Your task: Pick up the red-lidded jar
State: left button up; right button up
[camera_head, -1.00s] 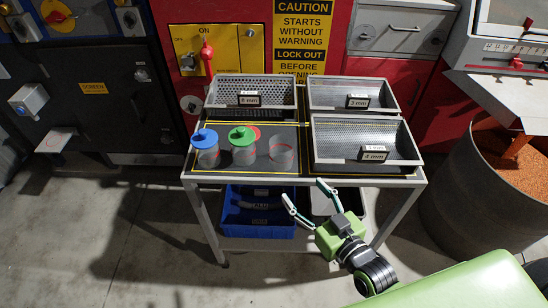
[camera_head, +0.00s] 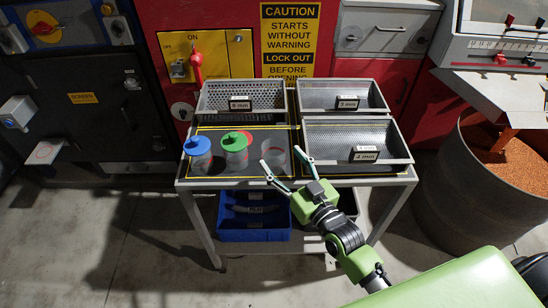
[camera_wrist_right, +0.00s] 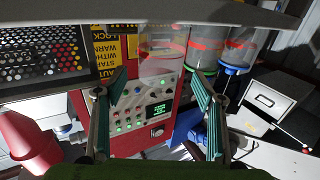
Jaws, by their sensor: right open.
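A clear jar (camera_head: 273,154) stands at the right of the jar row on the cart's dark top, with no lid clearly visible on it. A small red patch (camera_head: 248,137) shows behind the green-lidded jar (camera_head: 235,153); I cannot tell which jar it belongs to. The blue-lidded jar (camera_head: 198,154) stands at the left. My right gripper (camera_head: 281,158) is open and empty, its fingertips close in front of the clear jar in the head view. In the right wrist view, upside down, the clear jar (camera_wrist_right: 160,62) appears beyond the open fingers (camera_wrist_right: 157,92). My left gripper is not in view.
Metal sieve trays stand behind the jars (camera_head: 242,96) and at right (camera_head: 357,135), the nearest close beside my gripper. The cart's front edge (camera_head: 300,184) lies under my fingers. A blue bin (camera_head: 250,232) sits on the lower shelf. A drum (camera_head: 480,185) stands at right.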

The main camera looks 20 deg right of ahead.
jog(key=x, duration=0.5)
jog(key=shift+r+p, duration=0.15)
jog(key=shift+p, duration=0.25)
jog(key=c, duration=1.2)
jog(key=shift+r, duration=0.1)
